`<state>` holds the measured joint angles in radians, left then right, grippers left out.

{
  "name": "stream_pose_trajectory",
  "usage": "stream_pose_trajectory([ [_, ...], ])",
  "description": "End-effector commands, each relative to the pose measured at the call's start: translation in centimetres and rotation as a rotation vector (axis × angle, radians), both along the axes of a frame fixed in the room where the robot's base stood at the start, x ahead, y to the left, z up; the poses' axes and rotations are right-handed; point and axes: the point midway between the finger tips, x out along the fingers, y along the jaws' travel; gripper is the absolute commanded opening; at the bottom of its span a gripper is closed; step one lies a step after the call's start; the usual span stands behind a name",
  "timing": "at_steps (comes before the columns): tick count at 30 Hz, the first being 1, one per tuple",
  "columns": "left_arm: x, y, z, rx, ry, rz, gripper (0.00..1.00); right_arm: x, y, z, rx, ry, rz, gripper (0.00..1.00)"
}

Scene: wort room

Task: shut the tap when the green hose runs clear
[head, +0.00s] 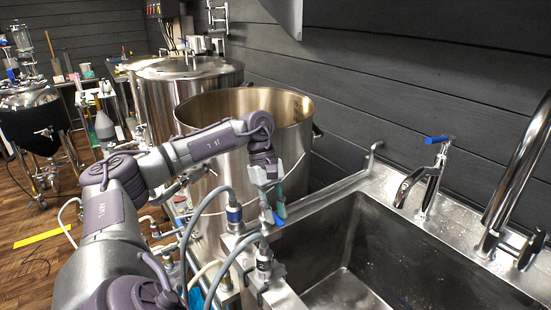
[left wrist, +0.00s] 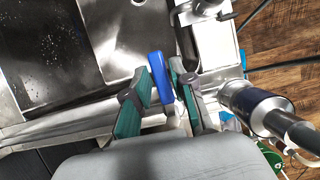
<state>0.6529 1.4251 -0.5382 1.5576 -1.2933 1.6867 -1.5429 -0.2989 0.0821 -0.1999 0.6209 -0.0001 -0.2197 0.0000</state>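My left gripper (head: 275,205) reaches down over the near left corner of the sink, beside the open kettle. A tap's blue lever (head: 278,219) shows at its fingertips. No flowing liquid is discernible.
The steel sink (head: 420,240) fills the lower right, with a blue-levered faucet (head: 424,185) behind it. The open kettle (head: 215,115) stands behind my left arm, a lidded tank (head: 190,78) beyond. Hoses crowd the sink's left edge. Wooden floor (head: 32,222) shows at left.

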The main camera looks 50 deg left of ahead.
Motion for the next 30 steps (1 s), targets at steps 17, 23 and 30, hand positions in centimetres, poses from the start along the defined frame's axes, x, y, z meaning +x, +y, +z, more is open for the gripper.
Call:
stream_pose_trajectory([
  [17, 0.2, 0.8, 1.9, 0.0, -0.005, 0.004, 0.43, -0.2, 0.1, 0.0, 0.002, 0.002, -0.001, 0.0],
  [23, 0.4, 2.5, 6.2, -0.004, -0.009, 0.004, 0.43, -0.2, 0.2, 0.0, 0.002, 0.002, -0.001, 0.0],
  [30, 0.5, 3.7, 9.4, 0.002, -0.004, -0.002, 0.43, -0.1, 0.2, 0.0, 0.002, 0.002, -0.001, 0.0],
])
